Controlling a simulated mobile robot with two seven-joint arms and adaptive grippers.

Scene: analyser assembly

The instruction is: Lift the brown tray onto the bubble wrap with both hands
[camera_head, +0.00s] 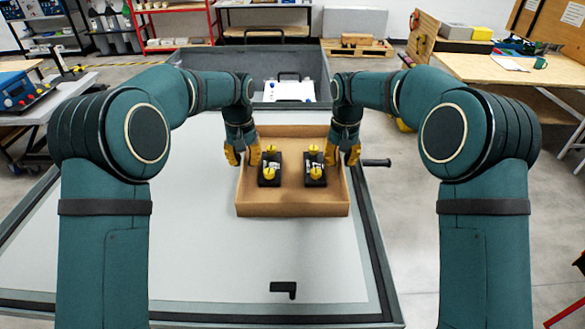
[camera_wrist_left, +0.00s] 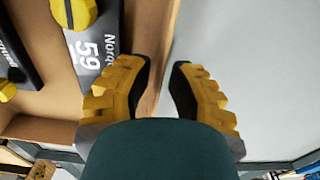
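The brown tray (camera_head: 293,208) lies on the pale tabletop and holds two black devices (camera_head: 269,170) (camera_head: 315,169) with yellow knobs. My left gripper (camera_head: 243,154) is at the tray's left wall. In the left wrist view its yellow fingers (camera_wrist_left: 163,72) are apart, one on the inner side of the tray wall (camera_wrist_left: 152,45) and one on the outer side. My right gripper (camera_head: 343,155) is at the right wall with its fingers apart, one to each side of the wall. I cannot clearly pick out bubble wrap.
A large grey bin (camera_head: 314,62) stands behind the tray, with a white object (camera_head: 289,91) in it. A black handle-like piece (camera_head: 376,162) is right of the tray. A small black bracket (camera_head: 284,289) lies near the front. The tabletop left of the tray is clear.

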